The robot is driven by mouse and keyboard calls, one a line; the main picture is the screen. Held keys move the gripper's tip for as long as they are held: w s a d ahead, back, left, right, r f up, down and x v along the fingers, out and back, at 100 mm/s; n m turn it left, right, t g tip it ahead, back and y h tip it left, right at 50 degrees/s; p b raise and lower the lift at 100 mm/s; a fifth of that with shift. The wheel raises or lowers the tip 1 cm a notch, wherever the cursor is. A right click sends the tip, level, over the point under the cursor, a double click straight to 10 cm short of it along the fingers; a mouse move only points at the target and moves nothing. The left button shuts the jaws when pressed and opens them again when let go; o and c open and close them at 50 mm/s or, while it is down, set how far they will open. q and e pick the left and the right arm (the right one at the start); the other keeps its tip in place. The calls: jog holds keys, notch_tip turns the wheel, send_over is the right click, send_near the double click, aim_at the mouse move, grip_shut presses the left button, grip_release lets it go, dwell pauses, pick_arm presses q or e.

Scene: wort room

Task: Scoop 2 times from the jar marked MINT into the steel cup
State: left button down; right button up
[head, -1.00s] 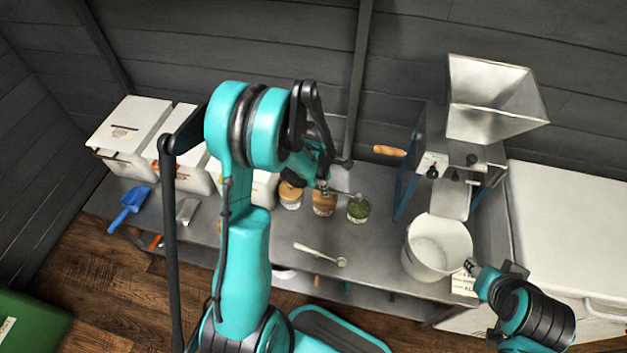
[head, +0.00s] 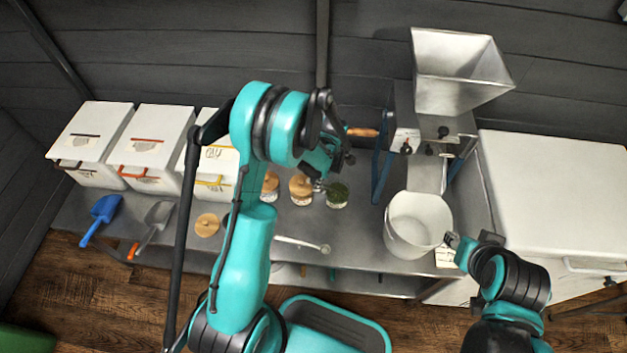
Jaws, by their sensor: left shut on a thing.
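An open glass jar of green leaves (head: 337,196) stands on the steel bench, at the right end of a short row. Its marking is not readable. My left gripper (head: 319,185) is at this jar's left rim, shut on a small scoop that is mostly hidden here. Two jars with wooden lids, one in the middle (head: 301,189) and one at left (head: 270,186), stand beside it. A loose wooden lid (head: 207,225) lies on the bench. I cannot make out the steel cup; my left arm hides part of the bench. My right gripper (head: 456,243) is beside a white bucket (head: 416,225), its jaws unclear.
A long-handled spoon (head: 303,243) lies at the bench's front. A blue scoop (head: 101,217) and a metal scoop (head: 155,219) lie left, before the white bins (head: 150,145). A mill with a steel hopper (head: 455,85) stands right, near a white chest (head: 555,195).

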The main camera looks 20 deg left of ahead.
pick_arm(q)
jog(key=shift+s+a+f+t+h, duration=0.25)
jog(key=shift+s+a+t+h, duration=0.25)
jog(key=shift+a+h, duration=0.25)
jog(key=shift+s+a+f+t+h+b, duration=0.25)
jog(key=shift+a+t+h+b, duration=0.1)
jog(key=shift+h+b, duration=0.2)
jog(key=shift+s+a+f+t+h+b, duration=0.2)
jog(key=shift+a+t+h+b, duration=0.15)
jog(key=shift+h, duration=0.25)
jog(key=shift+s+a+r+t+h, duration=0.2)
jog(key=shift+s+a+t+h, duration=0.15)
jog(key=shift+a+t+h, duration=0.4)
jog(key=shift+d+r+h+p, duration=0.1)
jog(key=shift+r+h+p, duration=0.15)
jog(key=shift+r+p, duration=0.05)
jog(key=shift+s+r+h, duration=0.15)
jog(key=shift+r+h, duration=0.15)
jog(key=shift+r, duration=0.45)
